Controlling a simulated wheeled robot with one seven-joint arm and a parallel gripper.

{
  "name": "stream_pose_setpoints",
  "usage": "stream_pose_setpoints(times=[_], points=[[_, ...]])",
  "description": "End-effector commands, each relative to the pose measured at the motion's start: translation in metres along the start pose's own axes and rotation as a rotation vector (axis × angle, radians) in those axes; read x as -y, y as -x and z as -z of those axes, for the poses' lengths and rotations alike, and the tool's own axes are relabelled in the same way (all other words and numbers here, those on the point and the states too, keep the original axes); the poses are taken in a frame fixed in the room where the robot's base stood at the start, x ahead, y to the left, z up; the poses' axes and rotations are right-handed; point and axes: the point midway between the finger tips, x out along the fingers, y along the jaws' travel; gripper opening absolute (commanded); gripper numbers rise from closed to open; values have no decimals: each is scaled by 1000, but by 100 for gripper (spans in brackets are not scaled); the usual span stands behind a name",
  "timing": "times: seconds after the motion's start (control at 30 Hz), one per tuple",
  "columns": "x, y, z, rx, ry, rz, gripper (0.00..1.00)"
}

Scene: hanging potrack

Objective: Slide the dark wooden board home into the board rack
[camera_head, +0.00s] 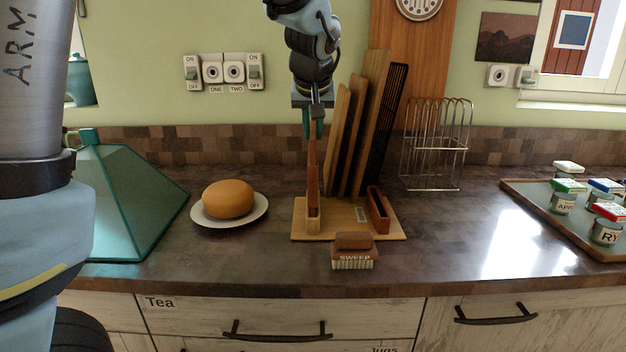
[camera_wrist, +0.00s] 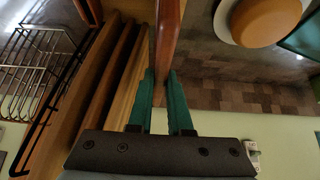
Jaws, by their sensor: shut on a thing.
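My gripper (camera_head: 313,128) points down over the left side of the board rack (camera_head: 340,228). Its teal fingers (camera_wrist: 160,82) are shut on the upper edge of a thin reddish-brown wooden board (camera_head: 312,165). The board stands upright, nearly edge-on to the head view; it also shows between the fingers in the wrist view (camera_wrist: 168,35). Its lower end is at the rack's left wooden piece (camera_head: 313,217). I cannot tell how deep it sits there.
A brush marked SWEEP (camera_head: 353,252) lies at the rack's front edge. A wire rack (camera_head: 436,145) stands to the right. A plate (camera_head: 256,216) with a round brown loaf (camera_head: 228,198) and a teal hood (camera_head: 125,195) are to the left. A jar tray (camera_head: 530,205) is far right.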

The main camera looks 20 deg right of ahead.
Motion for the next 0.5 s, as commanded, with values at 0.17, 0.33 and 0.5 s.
stream_pose_setpoints(times=[0.17,0.33,0.5], points=[[0,9,7,-2,1,-1,0],[0,16,11,-1,1,0,0],[0,22,15,-1,0,0,0]])
